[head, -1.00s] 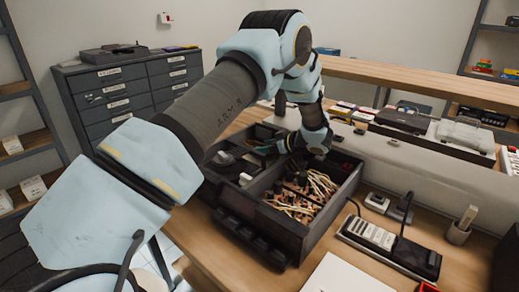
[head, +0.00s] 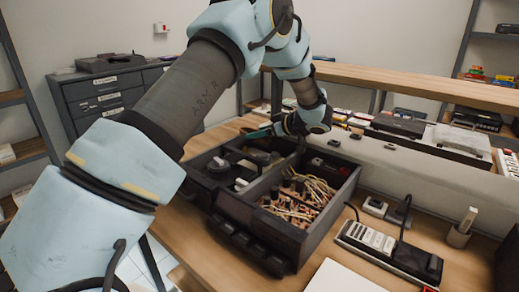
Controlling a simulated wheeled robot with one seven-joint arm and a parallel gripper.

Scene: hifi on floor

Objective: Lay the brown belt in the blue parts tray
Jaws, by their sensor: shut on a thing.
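My gripper (head: 287,127) is at the end of the arm, above the back edge of a dark divided box on the bench. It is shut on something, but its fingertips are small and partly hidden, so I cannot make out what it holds. A slim teal piece (head: 258,133) shows just left of the gripper; I cannot tell what it is. I cannot pick out the brown belt or a clearly blue parts tray.
The dark box (head: 252,243) has a compartment of tan wires (head: 312,190) and another of small parts. A wooden shelf (head: 420,90) runs behind.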

